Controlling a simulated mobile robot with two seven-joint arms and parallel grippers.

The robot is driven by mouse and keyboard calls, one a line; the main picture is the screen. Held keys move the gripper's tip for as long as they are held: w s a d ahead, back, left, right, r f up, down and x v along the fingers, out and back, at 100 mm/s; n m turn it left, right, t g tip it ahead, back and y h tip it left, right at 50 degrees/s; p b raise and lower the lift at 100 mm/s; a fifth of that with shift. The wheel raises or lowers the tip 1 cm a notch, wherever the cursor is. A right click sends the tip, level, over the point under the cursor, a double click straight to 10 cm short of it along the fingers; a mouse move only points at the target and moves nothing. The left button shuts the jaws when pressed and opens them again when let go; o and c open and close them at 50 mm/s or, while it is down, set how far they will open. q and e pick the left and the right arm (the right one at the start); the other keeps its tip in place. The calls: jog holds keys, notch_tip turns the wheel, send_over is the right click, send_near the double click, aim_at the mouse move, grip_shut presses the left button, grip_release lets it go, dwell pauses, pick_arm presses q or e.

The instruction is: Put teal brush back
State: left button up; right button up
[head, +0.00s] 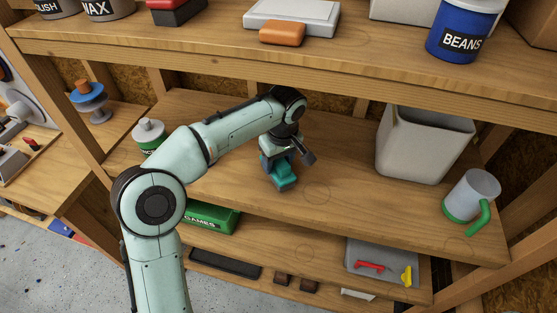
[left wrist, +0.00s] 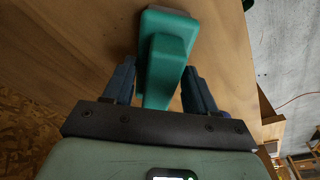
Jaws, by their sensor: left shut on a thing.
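The teal brush (head: 287,180) is at the middle shelf board (head: 345,185), below my left wrist. My left gripper (head: 278,164) points down and is shut on the brush. In the left wrist view the brush (left wrist: 166,50) sits between the two blue fingers of the gripper (left wrist: 160,72), with its pale end away from the palm. I cannot tell whether the brush touches the board or hangs just above it. My right gripper is in neither view.
On the same board stand a grey bin (head: 425,145), a clear mug with green handle (head: 473,196) and a green-and-white container (head: 148,135). A green GAMES box (head: 212,218) and a grey tray (head: 382,262) are lower down.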

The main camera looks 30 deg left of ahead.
pick_arm(q)
jog(key=shift+r, duration=0.1)
jog(key=shift+f, duration=0.25)
jog(key=o, duration=0.9)
jog(key=r, duration=0.2)
jog(key=r+p, duration=0.1)
jog(key=r, duration=0.2)
jog(key=d+r, duration=0.1)
jog(key=r, duration=0.2)
jog(key=shift+s, duration=0.25)
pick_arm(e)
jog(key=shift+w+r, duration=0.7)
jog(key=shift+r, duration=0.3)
pick_arm(q)
jog(key=shift+f, duration=0.1)
